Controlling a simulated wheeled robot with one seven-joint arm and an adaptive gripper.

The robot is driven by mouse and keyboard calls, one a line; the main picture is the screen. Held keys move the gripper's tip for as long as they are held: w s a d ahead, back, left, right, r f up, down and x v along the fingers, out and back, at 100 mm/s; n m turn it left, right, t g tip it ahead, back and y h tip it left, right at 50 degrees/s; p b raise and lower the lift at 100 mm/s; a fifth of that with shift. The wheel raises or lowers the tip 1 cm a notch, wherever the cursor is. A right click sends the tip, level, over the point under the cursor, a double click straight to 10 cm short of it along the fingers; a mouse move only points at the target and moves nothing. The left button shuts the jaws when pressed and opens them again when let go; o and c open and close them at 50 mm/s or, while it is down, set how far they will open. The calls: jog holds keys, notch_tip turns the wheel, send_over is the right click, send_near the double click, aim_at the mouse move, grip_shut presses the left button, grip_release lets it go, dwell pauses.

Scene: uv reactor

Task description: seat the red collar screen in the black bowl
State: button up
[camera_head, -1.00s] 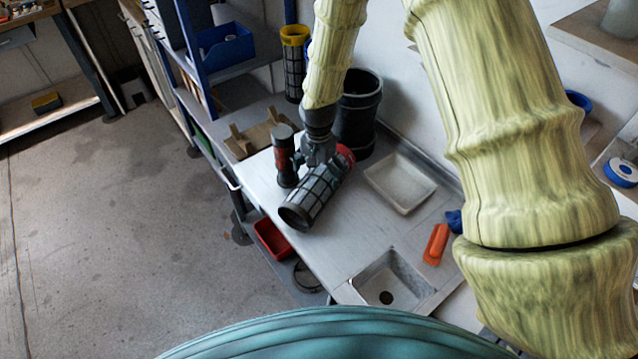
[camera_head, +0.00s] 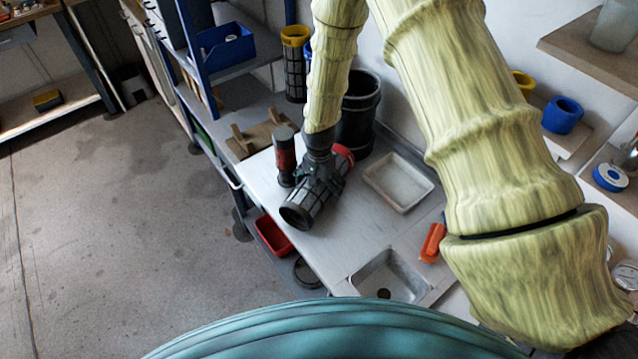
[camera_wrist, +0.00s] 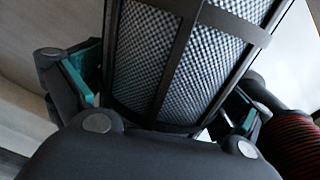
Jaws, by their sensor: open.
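The red collar screen (camera_head: 304,208) lies on its side on the bench, a dark mesh cylinder in a black cage. Its red collar (camera_head: 346,152) points to the back right and its other end to the front left. My gripper (camera_head: 321,180) is over its middle, pointing down. In the wrist view, the open fingers of my gripper (camera_wrist: 163,95) are on either side of the screen's mesh (camera_wrist: 165,60); I cannot tell whether the pads touch it. The black bowl (camera_head: 358,112) stands upright behind the collar, a tall dark vessel partly hidden by my arm.
A red and black bottle (camera_head: 285,158) stands close left of the screen; its ribbed red side (camera_wrist: 295,145) also shows in the wrist view. A white tray (camera_head: 398,183) lies to the right, with a sink (camera_head: 388,275) and an orange tool (camera_head: 432,243) nearer. A yellow-collared screen (camera_head: 295,62) stands behind.

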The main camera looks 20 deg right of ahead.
jog(key=c, duration=1.1)
